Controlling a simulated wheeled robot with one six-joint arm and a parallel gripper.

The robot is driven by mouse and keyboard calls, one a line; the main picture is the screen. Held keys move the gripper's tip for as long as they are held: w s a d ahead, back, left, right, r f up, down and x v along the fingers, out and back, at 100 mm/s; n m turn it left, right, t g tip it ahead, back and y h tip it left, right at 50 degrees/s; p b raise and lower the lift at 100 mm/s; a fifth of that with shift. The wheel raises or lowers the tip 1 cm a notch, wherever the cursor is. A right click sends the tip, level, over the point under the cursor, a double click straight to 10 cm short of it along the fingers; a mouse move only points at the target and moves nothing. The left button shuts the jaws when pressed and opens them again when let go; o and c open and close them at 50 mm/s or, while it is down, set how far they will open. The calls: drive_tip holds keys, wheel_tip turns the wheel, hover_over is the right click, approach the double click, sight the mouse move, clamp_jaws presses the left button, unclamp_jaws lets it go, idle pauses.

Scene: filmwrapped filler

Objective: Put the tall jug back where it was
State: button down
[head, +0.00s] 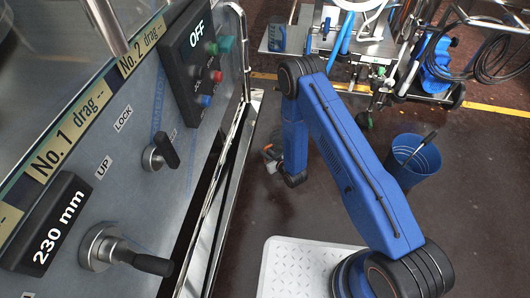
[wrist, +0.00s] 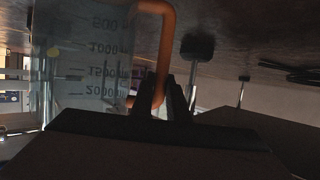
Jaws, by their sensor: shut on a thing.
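The tall jug (wrist: 85,65) is a clear measuring jug with volume marks up to 2000 and an orange handle (wrist: 168,45). It fills the upper left of the wrist view, where its marks appear upside down. My gripper (wrist: 165,95) is shut on the orange handle, its dark fingers around the handle's free end. In the head view the gripper end, with a bit of orange (head: 268,152), is low behind my blue arm; most of the jug is hidden or too small to make out there.
A machine panel (head: 130,150) with an OFF display, knobs and a crank handle stands at left, with a metal rail (head: 205,220) along it. A blue bucket (head: 415,160) stands on the floor at right. A cart (head: 375,45) at the back bears a bluish container (head: 277,38). Dark floor lies between.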

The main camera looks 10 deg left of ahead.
drive_tip(key=shift+f, duration=0.1)
drive_tip(key=c, duration=1.7)
unclamp_jaws()
drive_tip(key=v, duration=1.2)
drive_tip(key=shift+r, duration=0.25)
